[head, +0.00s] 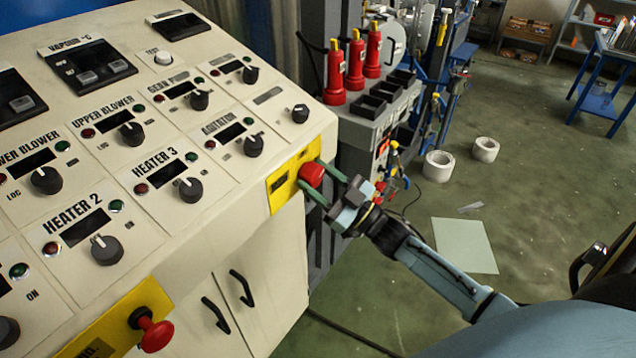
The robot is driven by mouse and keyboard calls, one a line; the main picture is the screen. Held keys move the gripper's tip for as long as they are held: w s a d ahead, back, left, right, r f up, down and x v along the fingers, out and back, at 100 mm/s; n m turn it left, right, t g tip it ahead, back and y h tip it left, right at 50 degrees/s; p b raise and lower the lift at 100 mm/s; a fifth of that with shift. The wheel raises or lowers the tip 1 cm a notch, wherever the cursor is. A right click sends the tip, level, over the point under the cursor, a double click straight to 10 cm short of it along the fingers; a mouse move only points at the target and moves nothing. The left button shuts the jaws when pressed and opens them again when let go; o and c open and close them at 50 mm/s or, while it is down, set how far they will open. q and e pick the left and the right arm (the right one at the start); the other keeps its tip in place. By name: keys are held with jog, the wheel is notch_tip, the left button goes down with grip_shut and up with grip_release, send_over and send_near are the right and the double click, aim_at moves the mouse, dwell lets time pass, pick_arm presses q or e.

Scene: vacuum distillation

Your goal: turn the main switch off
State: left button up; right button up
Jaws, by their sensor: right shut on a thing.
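The main switch is a red knob (312,174) on a yellow plate (284,187) at the right end of the sloping cream control panel (225,172). My right gripper (321,182) reaches it from the right, with its greenish fingers on either side of the red knob, shut on it. The fingers hide part of the knob, so its exact turn angle is hard to read. My left gripper is not in view.
A red mushroom button (155,334) sticks out from another yellow plate at the lower left. Black knobs such as the Heater 3 knob (190,190) fill the panel. Red bottle-like parts (356,62) stand behind. Floor is open at right, with white rolls (438,166) and a pale sheet (464,245).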

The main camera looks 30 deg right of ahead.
jog(key=n+y, duration=0.1)
jog(key=n, duration=0.1)
jog(key=n+g, duration=0.1)
jog(key=n, duration=0.1)
jog(key=shift+d+g+y+b, duration=0.1)
jog(key=shift+g+y+b, duration=0.2)
jog(key=shift+y+b, duration=0.1)
jog(key=n+g, duration=0.1)
jog(key=n, duration=0.1)
jog(key=n+g+y, duration=0.1)
jog(key=n, duration=0.2)
jog(key=shift+w, duration=0.1)
jog(key=n+g, duration=0.1)
jog(key=n, duration=0.2)
jog(key=shift+d+r+n+y, duration=0.1)
jog(key=shift+n+y, duration=0.2)
jog(key=shift+y, duration=0.1)
jog(key=shift+n+g, duration=1)
jog(key=shift+n, duration=1.1)
jog(key=o, duration=1)
jog(key=shift+d, duration=0.15)
